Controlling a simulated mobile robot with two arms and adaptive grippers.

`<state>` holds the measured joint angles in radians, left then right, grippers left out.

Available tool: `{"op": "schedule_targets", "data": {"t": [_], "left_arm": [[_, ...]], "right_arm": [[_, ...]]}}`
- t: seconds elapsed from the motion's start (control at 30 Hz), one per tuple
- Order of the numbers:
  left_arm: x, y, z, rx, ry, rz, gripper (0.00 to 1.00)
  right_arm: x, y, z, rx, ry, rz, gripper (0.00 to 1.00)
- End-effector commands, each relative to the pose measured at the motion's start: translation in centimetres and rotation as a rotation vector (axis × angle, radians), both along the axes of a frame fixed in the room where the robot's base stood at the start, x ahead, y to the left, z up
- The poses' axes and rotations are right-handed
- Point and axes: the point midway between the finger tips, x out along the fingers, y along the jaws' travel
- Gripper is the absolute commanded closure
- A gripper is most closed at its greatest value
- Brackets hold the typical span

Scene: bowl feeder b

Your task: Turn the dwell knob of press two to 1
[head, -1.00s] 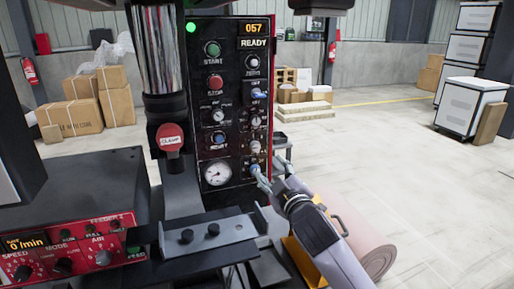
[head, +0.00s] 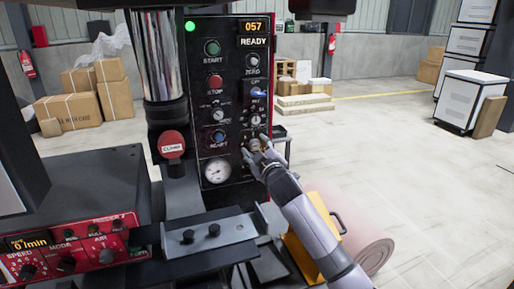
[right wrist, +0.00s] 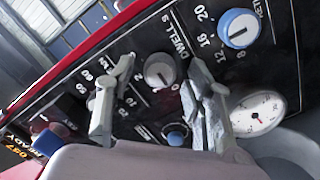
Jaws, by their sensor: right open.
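The press panel (head: 232,60) carries the dwell knob (right wrist: 159,70), a grey knob in the right wrist view with the lettering "DWELL s" beside it. A 0 and a 2 are readable near it; its exact setting is too small to tell. My right gripper (head: 256,146) is at the lower right of the panel and hides the knob there in the head view. In the right wrist view the right gripper (right wrist: 161,65) is open, one finger on each side of the grey knob. I cannot tell whether they touch it. My left gripper is not in view.
A blue knob (right wrist: 240,28) is close beyond the right finger, with the pressure gauge (right wrist: 257,112) below it. A smaller blue knob (right wrist: 176,134) lies nearby. The red feeder panel (head: 70,255) is at lower left.

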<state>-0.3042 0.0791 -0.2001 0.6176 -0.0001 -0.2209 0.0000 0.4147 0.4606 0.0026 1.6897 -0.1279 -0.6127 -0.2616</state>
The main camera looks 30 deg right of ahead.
Motion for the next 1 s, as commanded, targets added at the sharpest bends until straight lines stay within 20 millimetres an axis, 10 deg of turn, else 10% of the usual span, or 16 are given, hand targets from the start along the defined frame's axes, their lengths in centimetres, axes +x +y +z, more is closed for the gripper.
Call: {"op": "schedule_targets", "data": {"t": [1.0], "left_arm": [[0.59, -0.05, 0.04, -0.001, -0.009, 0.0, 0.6]], "right_arm": [[-0.01, 0.03, -0.11, 0.003, 0.001, 0.001, 1.0]]}}
